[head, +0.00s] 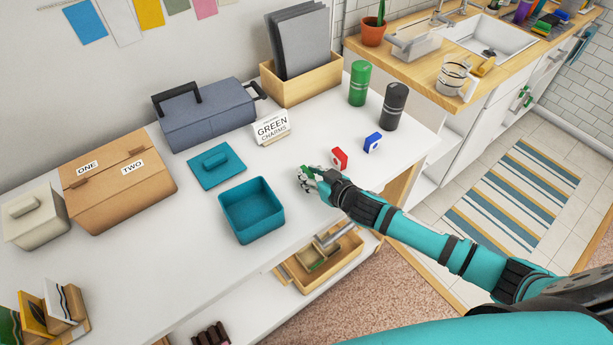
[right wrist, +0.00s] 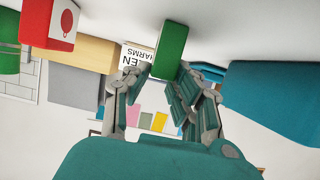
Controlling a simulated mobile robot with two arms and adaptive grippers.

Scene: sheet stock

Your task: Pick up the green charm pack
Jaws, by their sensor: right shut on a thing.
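The green charm pack (head: 305,172) is a small green block at the front right of the white table. It also shows in the right wrist view (right wrist: 171,50), between the fingers. My right gripper (head: 309,177) is shut on it, and in the right wrist view the fingers (right wrist: 164,82) stand on either side of it. The gripper partly hides the pack in the head view. I cannot tell whether it touches the table. A white "GREEN CHARMS" sign (head: 271,127) stands behind it. My left gripper is not in view.
A red-and-white pack (head: 339,159) and a blue-and-white pack (head: 373,142) stand right of the gripper. An open teal box (head: 252,222) is to its left, with a teal lid (head: 216,167) behind. Green (head: 359,83) and black (head: 389,105) canisters stand behind right.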

